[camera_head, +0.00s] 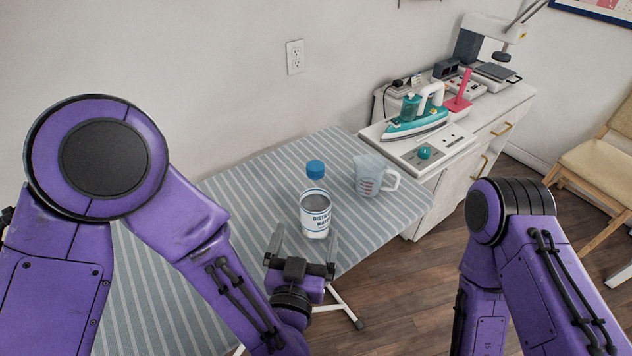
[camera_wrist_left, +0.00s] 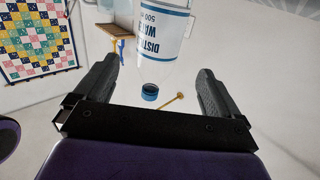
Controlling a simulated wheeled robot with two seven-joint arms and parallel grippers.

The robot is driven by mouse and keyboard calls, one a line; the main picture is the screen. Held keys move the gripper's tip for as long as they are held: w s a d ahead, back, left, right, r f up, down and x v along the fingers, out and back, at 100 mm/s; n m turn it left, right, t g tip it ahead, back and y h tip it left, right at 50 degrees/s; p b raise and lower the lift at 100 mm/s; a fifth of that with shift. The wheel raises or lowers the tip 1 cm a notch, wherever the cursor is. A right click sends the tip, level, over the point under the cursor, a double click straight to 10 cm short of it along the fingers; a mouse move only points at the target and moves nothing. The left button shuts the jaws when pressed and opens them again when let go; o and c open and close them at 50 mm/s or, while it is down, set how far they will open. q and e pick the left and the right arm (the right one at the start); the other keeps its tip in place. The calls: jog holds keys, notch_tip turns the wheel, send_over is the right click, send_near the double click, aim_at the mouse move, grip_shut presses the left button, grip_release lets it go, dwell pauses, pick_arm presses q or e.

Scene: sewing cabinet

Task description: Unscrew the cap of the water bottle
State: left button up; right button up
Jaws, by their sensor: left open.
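The water bottle (camera_head: 314,219) stands upright on the striped ironing board, clear with a "distilled water" label and a blue cap (camera_head: 315,169) on top. In the left wrist view the bottle (camera_wrist_left: 163,30) appears upside down, with its blue cap (camera_wrist_left: 149,92) between the finger directions. My left gripper (camera_head: 304,240) is open and empty, just in front of the bottle's lower part. Its two fingers also show in the left wrist view (camera_wrist_left: 158,72), apart, with the bottle beyond them. My right arm shows at the right; its gripper is out of view.
A clear measuring cup (camera_head: 369,177) stands right of the bottle on the ironing board (camera_head: 262,180). A teal iron (camera_head: 416,122) and machines sit on the white cabinet (camera_head: 448,170) behind. A wooden chair (camera_head: 603,160) is far right. The board left of the bottle is clear.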

aim_at(313, 211)
pick_arm(q)
jog(key=w, duration=0.1)
jog(key=w+p, duration=0.1)
jog(key=w+r, duration=0.1)
jog(key=shift+w+d+p, duration=0.1)
jog(key=shift+d+p, duration=0.2)
jog(key=shift+d, duration=0.1)
jog(key=shift+w, duration=0.1)
jog(key=w, duration=0.2)
jog(key=w+p, duration=0.1)
jog(key=w, duration=0.1)
jog(key=w+d+p, duration=0.1)
jog(key=w, duration=0.1)
jog(key=shift+w+f, duration=0.1)
jog(key=shift+f, duration=0.2)
jog(key=shift+s+r, duration=0.1)
jog(key=shift+s, duration=0.1)
jog(key=shift+w, duration=0.1)
jog(key=c, duration=1.3)
pick_arm(e)
jog(key=r, duration=0.3)
jog(key=shift+s+r, duration=0.3)
jog(key=shift+s, duration=0.05)
